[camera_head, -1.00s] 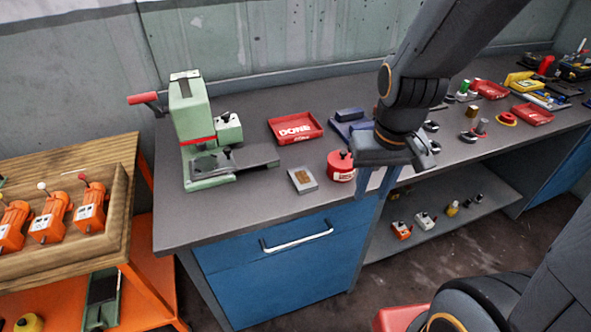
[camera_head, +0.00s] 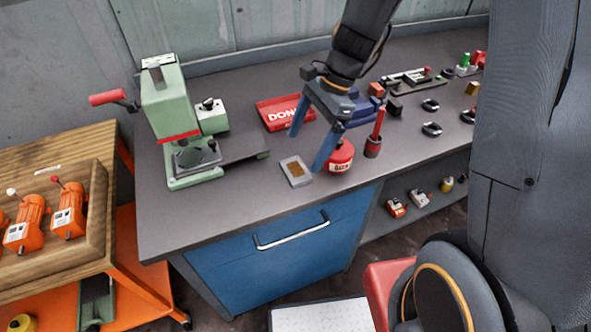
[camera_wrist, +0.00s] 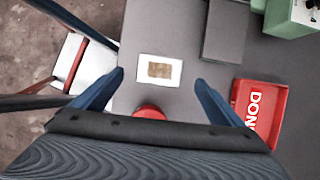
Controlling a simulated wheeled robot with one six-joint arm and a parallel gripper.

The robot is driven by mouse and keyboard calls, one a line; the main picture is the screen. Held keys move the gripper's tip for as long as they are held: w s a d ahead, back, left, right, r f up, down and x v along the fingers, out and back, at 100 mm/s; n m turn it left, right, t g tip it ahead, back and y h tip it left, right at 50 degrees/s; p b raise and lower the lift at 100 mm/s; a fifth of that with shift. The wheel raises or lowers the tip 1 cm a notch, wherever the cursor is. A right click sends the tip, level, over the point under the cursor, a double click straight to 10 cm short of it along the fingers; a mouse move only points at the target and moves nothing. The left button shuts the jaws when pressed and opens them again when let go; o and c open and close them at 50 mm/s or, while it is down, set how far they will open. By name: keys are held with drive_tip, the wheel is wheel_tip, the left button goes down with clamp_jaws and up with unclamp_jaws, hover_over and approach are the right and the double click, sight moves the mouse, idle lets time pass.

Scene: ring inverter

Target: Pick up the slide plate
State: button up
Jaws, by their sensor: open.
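The slide plate, as I take it, is a small light-grey plate (camera_head: 306,179) with a brown-gold square on top. It lies flat on the dark bench top near the front edge. My gripper (camera_head: 307,151) hangs above the bench near the plate, with its two blue fingers spread and nothing between them. In the wrist view the plate (camera_wrist: 145,66) shows whole, between the fingertips in the picture and beyond them. The gripper (camera_wrist: 160,78) looks apart from it, though the exact height is hard to tell.
A red round container (camera_head: 341,160) stands close right of the plate, near one finger. A red DONE tray (camera_head: 272,108) lies behind. A green press (camera_head: 168,100) with a red handle stands left. Bench top (camera_head: 240,195) in front of and left of the plate is clear.

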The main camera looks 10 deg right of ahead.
sight(295, 169)
drive_tip(key=shift+d+p+x, duration=0.15)
drive_tip(key=shift+p+x, duration=0.3)
drive_tip(key=shift+x, duration=1.2)
drive_tip(key=shift+d+p+x, duration=0.15)
drive_tip(key=shift+p+x, duration=0.25)
drive_tip(key=shift+x, duration=1.2)
drive_tip(key=shift+w+f, duration=0.15)
drive_tip(key=c, duration=1.6)
drive_tip(key=shift+c, duration=0.2)
